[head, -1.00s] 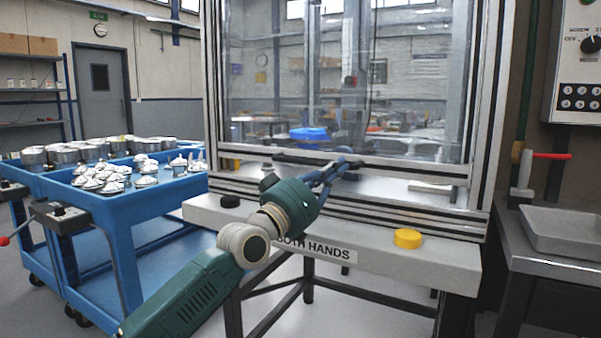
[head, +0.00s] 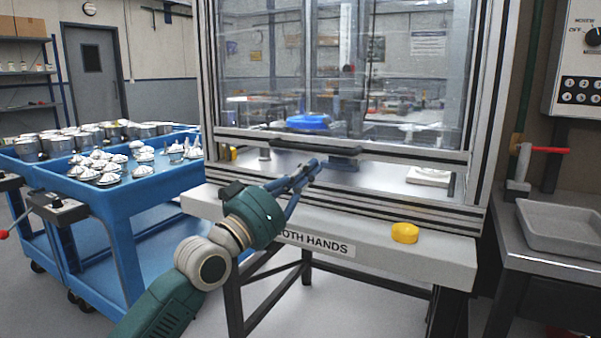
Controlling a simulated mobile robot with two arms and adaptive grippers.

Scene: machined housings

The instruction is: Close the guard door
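The guard door (head: 420,151) is a clear panel in a metal frame with a dark bar handle (head: 315,147) along its lower rail. A gap shows between this rail and the sill, with the bright machine bed visible through it, so the door stands partly open. My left gripper (head: 309,169) is just below and in front of the handle, with its blue fingers pointing up and right. The fingertips appear apart from the handle, and nothing shows between them. The finger gap is too small to judge. My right gripper is out of view.
A blue-topped fixture (head: 308,122) and a pale part (head: 430,176) are inside the machine. A yellow button (head: 405,233) sits on the front ledge. A blue cart (head: 120,200) with metal parts stands left. A grey tray (head: 565,228) and red-handled clamp (head: 543,150) are right.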

